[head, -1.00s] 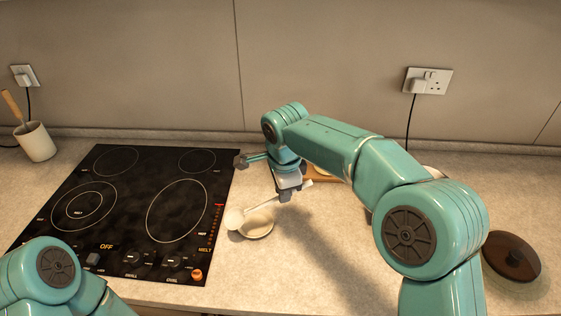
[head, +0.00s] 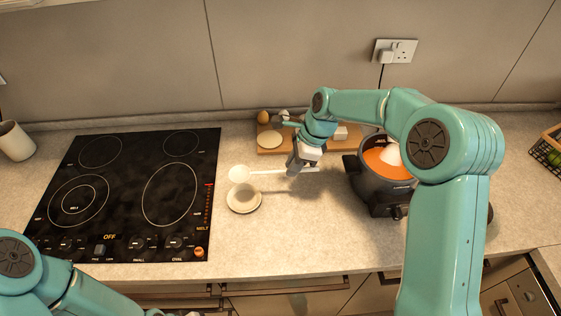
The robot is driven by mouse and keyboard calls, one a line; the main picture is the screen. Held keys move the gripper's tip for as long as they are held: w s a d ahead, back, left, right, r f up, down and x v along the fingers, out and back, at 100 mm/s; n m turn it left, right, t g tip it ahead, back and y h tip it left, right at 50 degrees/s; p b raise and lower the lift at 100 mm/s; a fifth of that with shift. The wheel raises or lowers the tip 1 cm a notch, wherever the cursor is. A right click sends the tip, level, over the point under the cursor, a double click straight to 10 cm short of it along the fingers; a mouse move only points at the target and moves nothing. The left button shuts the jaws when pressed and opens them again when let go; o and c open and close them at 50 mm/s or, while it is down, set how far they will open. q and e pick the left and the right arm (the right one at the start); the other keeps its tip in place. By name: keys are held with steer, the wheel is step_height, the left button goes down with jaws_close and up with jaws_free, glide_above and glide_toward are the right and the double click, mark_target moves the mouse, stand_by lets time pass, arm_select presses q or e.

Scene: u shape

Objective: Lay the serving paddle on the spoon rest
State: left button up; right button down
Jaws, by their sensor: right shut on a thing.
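The white serving paddle (head: 239,174) has a round head on the left and a thin handle running right. My right gripper (head: 293,170) is shut on its handle, right of the head. The paddle looks raised over the counter, though its height is hard to tell. The spoon rest (head: 243,198) is a small pale round dish on the counter, right of the hob. In the picture the paddle head is just behind the rest, apart from it. The rest looks empty. Of my left arm only links show at the lower left; its gripper is out of view.
A black hob (head: 128,192) lies left of the rest. A wooden board (head: 270,147) with food pieces is behind my right gripper. A dark pot (head: 376,190) with orange contents stands to the right, partly behind my right arm. Counter in front of the paddle handle is clear.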

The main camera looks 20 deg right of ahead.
steer(key=shift+d+f+b, duration=0.1)
steer(key=shift+f+b, duration=0.2)
step_height(320, 180, down, 9)
steer(key=b, duration=0.7)
steer(key=shift+f+b, duration=0.3)
steer(key=shift+f, duration=0.2)
steer(key=c, duration=1)
jaws_free()
steer(key=shift+r, duration=0.1)
